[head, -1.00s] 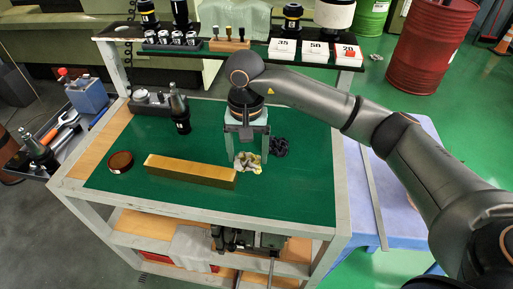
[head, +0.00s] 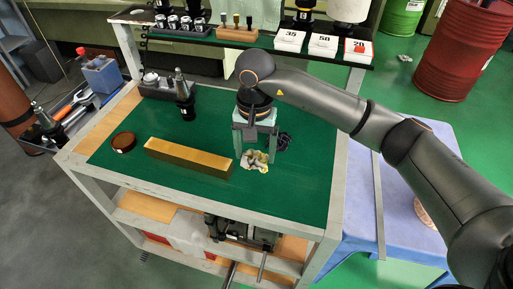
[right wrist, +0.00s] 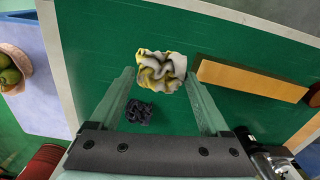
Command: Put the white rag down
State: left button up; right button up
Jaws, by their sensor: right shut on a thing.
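The white rag (head: 254,162), crumpled with yellow and dark stains, is between the fingertips of my right gripper (head: 255,155). That gripper is shut on it, pointing down over the green top of the cart (head: 300,190). In the right wrist view the rag (right wrist: 161,72) spans between the two fingertips (right wrist: 160,75). I cannot tell whether its underside touches the mat. A dark crumpled rag (head: 283,141) lies close beside it; it also shows in the right wrist view (right wrist: 139,112). My left gripper is not in view.
A brass-coloured bar (head: 188,157) lies left of the rag, with a round brown piece (head: 123,143) beyond. Tool holders (head: 185,97) stand at the back left. A raised shelf (head: 210,38) with numbered boxes (head: 323,45) runs behind. The front right mat is clear.

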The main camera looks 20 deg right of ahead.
notch_tip(320, 180, down, 4)
jog(key=shift+f+b, duration=0.1)
jog(key=shift+b, duration=0.85)
jog(key=shift+f+b, duration=1.3)
jog(key=shift+f, duration=0.15)
jog(key=shift+f+b, duration=0.6)
jog(key=shift+b, duration=0.05)
jog(key=o, duration=1)
notch_tip(320, 180, up, 13)
jog(key=shift+f+b, duration=0.2)
jog(key=shift+b, duration=0.2)
jog(key=shift+s, duration=0.1)
